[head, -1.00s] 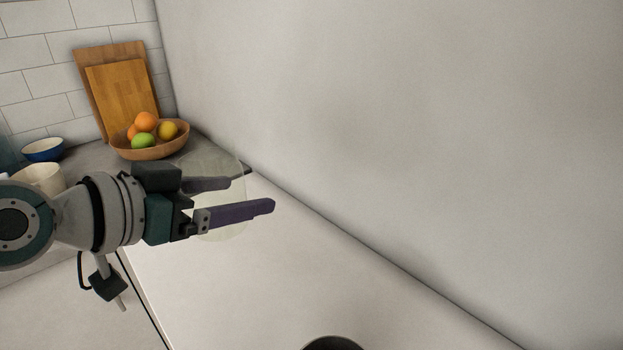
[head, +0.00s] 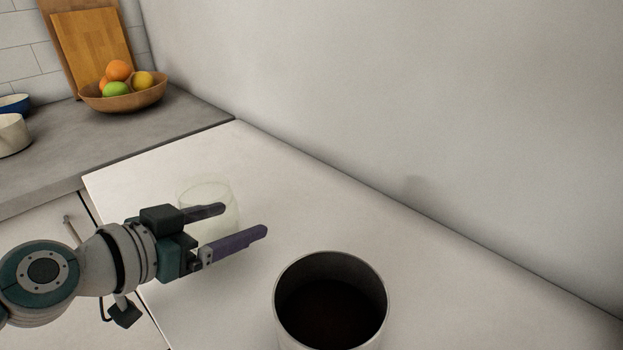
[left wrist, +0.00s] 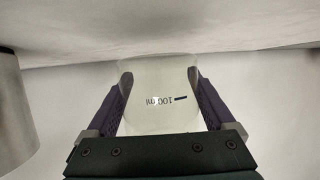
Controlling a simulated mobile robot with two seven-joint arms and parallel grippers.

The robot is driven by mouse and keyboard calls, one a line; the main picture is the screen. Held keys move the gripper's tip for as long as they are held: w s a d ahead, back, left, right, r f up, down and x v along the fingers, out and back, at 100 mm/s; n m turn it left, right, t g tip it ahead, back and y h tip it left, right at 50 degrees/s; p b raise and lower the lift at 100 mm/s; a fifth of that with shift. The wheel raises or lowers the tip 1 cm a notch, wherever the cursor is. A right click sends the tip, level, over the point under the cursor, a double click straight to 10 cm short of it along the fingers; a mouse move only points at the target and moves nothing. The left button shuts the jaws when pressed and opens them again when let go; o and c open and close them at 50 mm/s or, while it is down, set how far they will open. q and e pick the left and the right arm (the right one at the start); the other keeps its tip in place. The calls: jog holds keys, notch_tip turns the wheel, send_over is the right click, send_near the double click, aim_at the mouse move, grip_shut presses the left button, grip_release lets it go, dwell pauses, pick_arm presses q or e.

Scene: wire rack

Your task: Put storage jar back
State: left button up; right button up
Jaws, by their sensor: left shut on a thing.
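The storage jar (head: 222,197) is a clear, nearly see-through vessel. In the head view it sits between the fingers of my left gripper (head: 236,227), over the white surface. The left gripper is shut on the jar. I cannot tell whether the jar's base touches the surface. My right gripper does not show.
A metal pot, open and dark inside, (head: 331,258) stands on the white surface (head: 210,160) right of the gripper. A wooden fruit bowl (head: 135,101), cutting boards (head: 92,48), a cream cup (head: 12,135) and a blue bowl (head: 14,103) are on the grey counter (head: 170,133). White surface behind is clear.

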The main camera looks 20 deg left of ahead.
pick_arm(q)
jog(key=shift+f+b, duration=0.4)
jog(key=shift+f, duration=0.7)
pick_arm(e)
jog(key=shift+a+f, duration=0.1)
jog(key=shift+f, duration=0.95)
pick_arm(q)
jog(key=shift+f, duration=0.15)
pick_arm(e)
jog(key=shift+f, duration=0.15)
pick_arm(q)
jog(key=o, duration=1.4)
jog(key=shift+c, duration=0.2)
